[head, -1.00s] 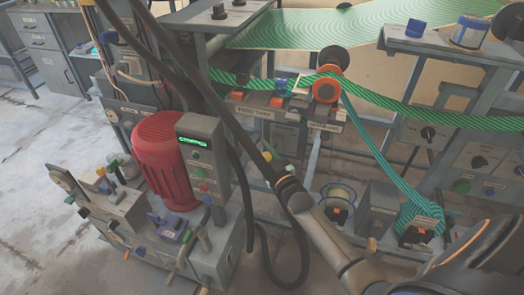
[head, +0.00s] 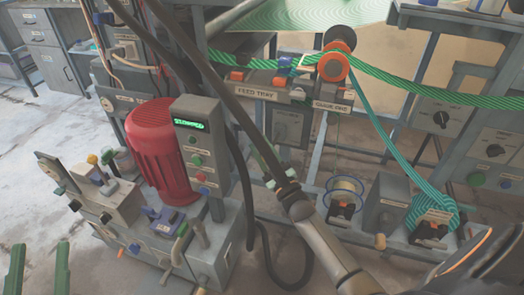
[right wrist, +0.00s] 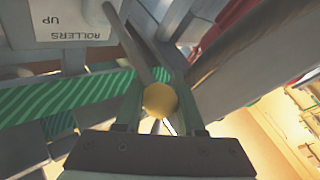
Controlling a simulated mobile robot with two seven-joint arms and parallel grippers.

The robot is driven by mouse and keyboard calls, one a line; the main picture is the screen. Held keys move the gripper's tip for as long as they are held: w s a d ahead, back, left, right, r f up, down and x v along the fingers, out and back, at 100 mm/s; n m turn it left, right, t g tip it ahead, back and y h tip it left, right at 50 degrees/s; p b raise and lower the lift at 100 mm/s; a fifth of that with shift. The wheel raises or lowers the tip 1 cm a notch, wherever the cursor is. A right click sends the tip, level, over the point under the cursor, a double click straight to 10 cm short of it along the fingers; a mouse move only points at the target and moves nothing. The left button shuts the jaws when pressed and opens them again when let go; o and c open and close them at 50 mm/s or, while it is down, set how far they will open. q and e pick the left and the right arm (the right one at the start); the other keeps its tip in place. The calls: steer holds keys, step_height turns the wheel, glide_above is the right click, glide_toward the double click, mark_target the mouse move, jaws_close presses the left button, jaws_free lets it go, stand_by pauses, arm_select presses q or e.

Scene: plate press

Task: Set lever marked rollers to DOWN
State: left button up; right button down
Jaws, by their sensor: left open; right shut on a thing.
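In the right wrist view, my right gripper (right wrist: 159,112) is shut on the yellow ball knob (right wrist: 160,100) of a lever. The lever's grey rod (right wrist: 139,52) runs from the knob toward the top of the picture. A pale plate (right wrist: 68,22) beside it reads ROLLERS and UP, upside down here. The lever's exact setting cannot be told. In the head view, my right arm hides most of that gripper and the knob. My left gripper (head: 40,262) is open and empty at the bottom left corner, its two green fingers apart, over the floor.
A green striped band (head: 430,92) runs over an orange roller (head: 333,66) beside the feed tray label (head: 256,92). A red motor (head: 152,150) and a control box (head: 199,150) showing STOPPED stand left of my right arm. Bare floor (head: 30,130) lies at the left.

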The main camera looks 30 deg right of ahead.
arm_select(q)
steer(key=s+r+m+h+b, duration=0.1)
steer(key=s+r+m+h, duration=0.3)
steer(key=s+r+h, duration=0.15)
step_height(320, 180, down, 8)
steer(key=d+b, duration=0.1)
steer(key=b, duration=0.7)
steer(key=shift+w+d+f+b, duration=0.15)
steer(key=shift+w+d+b, duration=0.2)
steer(key=shift+w+b, duration=0.05)
arm_select(e)
step_height(320, 180, down, 8)
steer(key=n+t+y, duration=0.1)
steer(key=n+y, duration=0.1)
steer(key=n, duration=0.1)
steer(key=shift+w+d+t, duration=0.25)
steer(key=shift+t, duration=0.15)
arm_select(q)
steer(key=shift+h, duration=0.25)
arm_select(e)
steer(key=c, duration=0.5)
jaws_free()
steer(key=shift+d, duration=0.1)
arm_select(q)
steer(key=shift+n, duration=0.3)
arm_select(e)
steer(key=shift+r, duration=0.1)
steer(key=shift+r, duration=0.1)
